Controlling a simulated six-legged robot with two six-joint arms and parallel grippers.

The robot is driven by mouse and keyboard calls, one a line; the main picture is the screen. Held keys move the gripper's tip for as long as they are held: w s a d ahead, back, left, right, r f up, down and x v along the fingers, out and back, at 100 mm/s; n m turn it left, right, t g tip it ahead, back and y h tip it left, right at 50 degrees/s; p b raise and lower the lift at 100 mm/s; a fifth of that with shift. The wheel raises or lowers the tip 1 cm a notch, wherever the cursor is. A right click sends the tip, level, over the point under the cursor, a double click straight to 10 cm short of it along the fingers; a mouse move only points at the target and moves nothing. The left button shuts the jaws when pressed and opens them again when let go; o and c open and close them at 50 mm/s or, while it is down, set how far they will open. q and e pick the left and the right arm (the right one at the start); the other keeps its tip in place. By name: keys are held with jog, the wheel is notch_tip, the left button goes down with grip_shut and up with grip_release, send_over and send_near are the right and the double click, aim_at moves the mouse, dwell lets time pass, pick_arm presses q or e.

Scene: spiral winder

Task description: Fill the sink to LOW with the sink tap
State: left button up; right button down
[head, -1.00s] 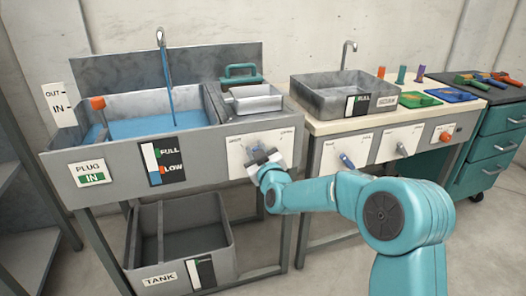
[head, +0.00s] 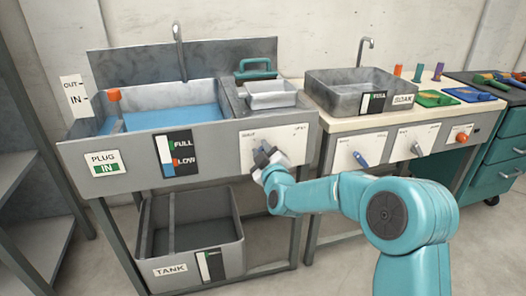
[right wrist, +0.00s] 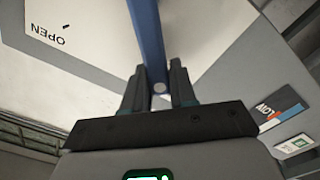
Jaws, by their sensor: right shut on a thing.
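The grey sink (head: 215,143) stands at the left in the head view, with blue water (head: 175,117) in it. No stream falls from its tap spout (head: 180,52). The level gauge (head: 173,153) on its front has a blue bar near the red LOW mark. The plug sign (head: 104,164) reads IN. My right gripper (head: 265,158) is at the white tap panel (head: 288,142) on the sink front. In the right wrist view it (right wrist: 158,86) is shut on the blue tap lever (right wrist: 149,42). My left gripper is out of view.
A tank (head: 200,255) stands below the sink. A second, smaller basin (head: 335,92) is on the counter at right, with two lever panels below. Coloured trays (head: 437,98) lie beside it. A shelf rack (head: 25,190) stands at far left.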

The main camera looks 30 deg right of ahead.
jog(key=shift+f, duration=0.1)
jog(key=c, duration=1)
grip_release()
jog(key=p+v, duration=0.1)
jog(key=v, duration=1.5)
jog(key=shift+s, duration=0.2)
